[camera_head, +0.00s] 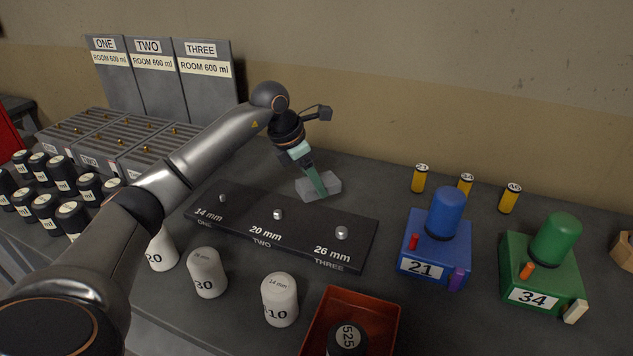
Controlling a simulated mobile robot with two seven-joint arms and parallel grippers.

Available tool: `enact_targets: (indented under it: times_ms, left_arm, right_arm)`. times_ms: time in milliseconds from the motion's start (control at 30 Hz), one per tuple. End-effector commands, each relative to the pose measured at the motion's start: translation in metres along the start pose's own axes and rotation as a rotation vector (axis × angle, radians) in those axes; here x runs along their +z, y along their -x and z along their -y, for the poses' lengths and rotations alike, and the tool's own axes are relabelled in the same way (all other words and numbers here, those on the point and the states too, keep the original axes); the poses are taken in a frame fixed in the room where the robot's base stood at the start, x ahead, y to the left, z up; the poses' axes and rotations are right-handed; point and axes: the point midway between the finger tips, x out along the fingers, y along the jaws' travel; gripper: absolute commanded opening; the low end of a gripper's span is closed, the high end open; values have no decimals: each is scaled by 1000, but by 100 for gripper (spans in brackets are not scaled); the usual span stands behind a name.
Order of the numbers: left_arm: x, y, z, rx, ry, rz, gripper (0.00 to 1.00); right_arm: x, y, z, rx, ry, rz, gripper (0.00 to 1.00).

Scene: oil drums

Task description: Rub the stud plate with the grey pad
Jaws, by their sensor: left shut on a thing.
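The stud plate (300,236) is a long dark plate lying flat on the grey table. It bears three metal studs marked 14 mm, 20 mm and 26 mm. The grey pad (305,189) is a light grey block at the plate's far edge, behind the stretch between the 20 mm and 26 mm studs. My left gripper (319,184) points down and is shut on the pad, its fingers hiding the pad's middle. I cannot tell whether the pad touches the table or the plate. My right gripper is out of view.
White cylinders (280,300) and a red tray (392,343) holding a black cylinder stand in front of the plate. Blue (435,250) and green (540,275) boxes stand at right, yellow cylinders (419,179) behind.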

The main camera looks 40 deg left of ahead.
Motion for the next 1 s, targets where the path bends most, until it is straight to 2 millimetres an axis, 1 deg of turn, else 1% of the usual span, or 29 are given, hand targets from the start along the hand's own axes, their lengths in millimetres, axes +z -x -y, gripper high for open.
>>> enact_targets:
  times_ms: [33, 200, 333, 467, 1000]
  left_arm:
    - [2, 9, -1, 1, 0, 0, 23]
    - [4, 25, -3, 3, 0, 0, 23]
    - [6, 34, -4, 2, 0, 1, 23]
    - [5, 36, -5, 1, 0, 0, 23]
    - [5, 36, -4, 4, 5, 1, 23]
  right_arm:
    - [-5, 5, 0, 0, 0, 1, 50]
    - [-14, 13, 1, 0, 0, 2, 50]
    - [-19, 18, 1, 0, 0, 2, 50]
    - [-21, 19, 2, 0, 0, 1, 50]
    - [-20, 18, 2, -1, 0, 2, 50]
